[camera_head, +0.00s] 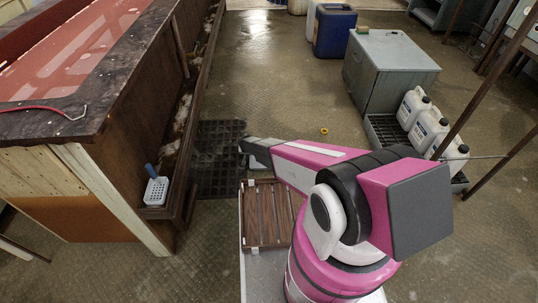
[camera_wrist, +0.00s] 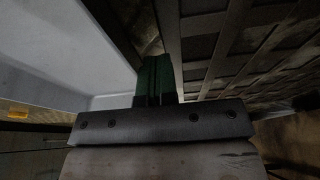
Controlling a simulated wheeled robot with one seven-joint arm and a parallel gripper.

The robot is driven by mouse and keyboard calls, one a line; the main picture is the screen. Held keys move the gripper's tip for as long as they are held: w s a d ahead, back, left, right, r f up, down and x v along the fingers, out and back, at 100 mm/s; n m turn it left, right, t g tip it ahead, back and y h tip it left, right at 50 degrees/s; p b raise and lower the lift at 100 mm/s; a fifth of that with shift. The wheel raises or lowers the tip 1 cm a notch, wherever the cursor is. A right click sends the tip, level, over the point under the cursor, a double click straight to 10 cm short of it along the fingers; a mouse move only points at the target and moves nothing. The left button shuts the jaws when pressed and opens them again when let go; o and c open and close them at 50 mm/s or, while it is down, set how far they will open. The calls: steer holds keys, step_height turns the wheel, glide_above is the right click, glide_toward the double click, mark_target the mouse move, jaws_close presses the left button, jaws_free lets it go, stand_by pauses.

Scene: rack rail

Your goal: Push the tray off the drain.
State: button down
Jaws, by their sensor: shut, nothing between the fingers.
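The dark drain grate (camera_head: 220,150) lies in the floor beside the wooden counter. A pale grey tray (camera_head: 259,161) shows only in part under the end of my arm, at the grate's right edge; my arm hides the rest. In the wrist view, a pale smooth surface with a raised rim, which looks like the tray (camera_wrist: 55,45), fills the left, and the slatted grate (camera_wrist: 255,45) fills the right. My gripper (camera_wrist: 155,65) is shut and empty, its dark green fingers pointing between the two. I cannot tell whether the fingers touch the tray.
The wooden counter (camera_head: 125,120) bounds the left, with a blue-handled grater-like item (camera_head: 155,190) on its ledge. White jugs (camera_head: 430,130) and a grey cabinet (camera_head: 390,70) stand at right. A small yellow ring (camera_head: 323,131) lies on open floor. A brown slatted panel (camera_head: 266,215) is close below my arm.

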steer(key=shift+s+d, duration=0.15)
steer(key=shift+d, duration=3.35)
steer(key=shift+s+d, duration=0.15)
steer(key=shift+d, duration=3.35)
steer(key=shift+w+a+r, duration=0.1)
steer(key=shift+a+r, duration=0.4)
steer(key=shift+a, duration=0.65)
steer(key=shift+a+r, duration=0.5)
steer(key=shift+a, duration=0.65)
steer(key=shift+w+a+r, duration=0.1)
steer(key=shift+a+r, duration=0.4)
steer(key=shift+a, duration=0.65)
